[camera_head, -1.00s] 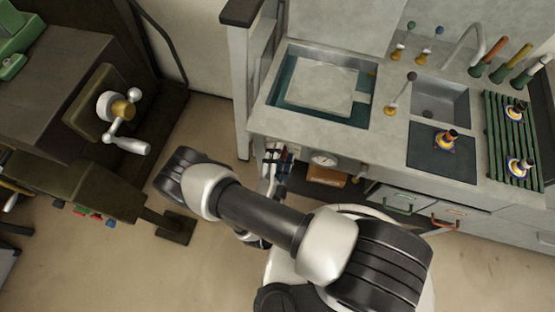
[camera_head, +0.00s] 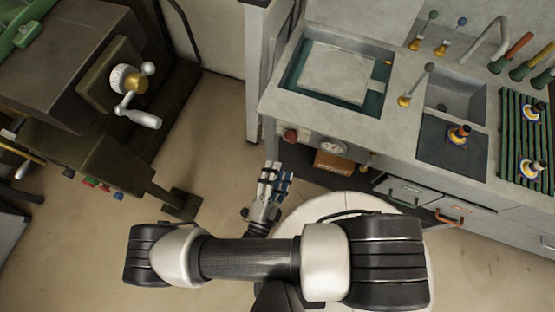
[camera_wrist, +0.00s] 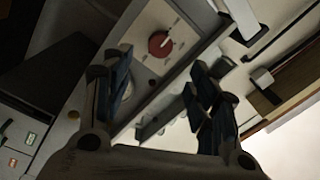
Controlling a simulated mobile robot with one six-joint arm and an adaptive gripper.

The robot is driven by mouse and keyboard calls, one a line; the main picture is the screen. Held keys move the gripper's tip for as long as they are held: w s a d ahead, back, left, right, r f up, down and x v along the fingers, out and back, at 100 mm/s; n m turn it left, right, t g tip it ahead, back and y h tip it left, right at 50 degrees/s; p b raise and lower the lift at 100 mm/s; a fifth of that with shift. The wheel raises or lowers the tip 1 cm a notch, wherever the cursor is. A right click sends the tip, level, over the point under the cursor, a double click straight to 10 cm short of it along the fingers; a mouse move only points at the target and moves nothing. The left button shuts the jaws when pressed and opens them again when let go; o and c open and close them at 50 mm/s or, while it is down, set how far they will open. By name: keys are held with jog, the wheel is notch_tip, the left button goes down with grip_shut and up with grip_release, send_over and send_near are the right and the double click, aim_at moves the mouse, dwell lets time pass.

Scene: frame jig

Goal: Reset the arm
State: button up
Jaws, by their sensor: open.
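My gripper (camera_head: 274,180) is in the head view just left of my round white base and in front of the grey counter unit. Its fingers point up the picture, and nothing is between them. In the wrist view my gripper (camera_wrist: 160,95) shows two blue-padded fingers standing apart with a clear gap. Beyond them is a panel with a red knob (camera_wrist: 160,44). My arm lies across the bottom of the head view, its links running roughly level.
The counter (camera_head: 385,120) holds a basin with a pale block (camera_head: 340,78), a sink (camera_head: 455,100) and a green rack (camera_head: 525,140). A machine with a crank handle (camera_head: 138,117) stands at left. Bare floor (camera_head: 225,130) lies between them. An orange-brown box (camera_head: 333,163) sits below the counter.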

jog(key=shift+r, duration=0.1)
dwell(0.5)
jog(key=w+d+r+m+g+h, duration=0.25)
jog(key=r+m+g, duration=0.55)
jog(key=r+m, duration=0.5)
jog(key=w+d+r+m+g+h, duration=0.1)
jog(key=d+r+m+g+h, duration=0.25)
jog(key=r+m+g, duration=0.85)
jog(key=s+d+r+m+t+y, duration=0.3)
jog(key=r+m+y, duration=0.3)
jog(key=m, duration=0.9)
jog(key=s+d+r+m+t+y, duration=0.3)
jog(key=r+m, duration=0.5)
jog(key=m, duration=0.8)
jog(key=shift+d+r+t+y, duration=0.25)
jog(key=shift+d+t+y, duration=0.25)
jog(key=shift+d+y, duration=0.8)
jog(key=shift+s+a, duration=0.1)
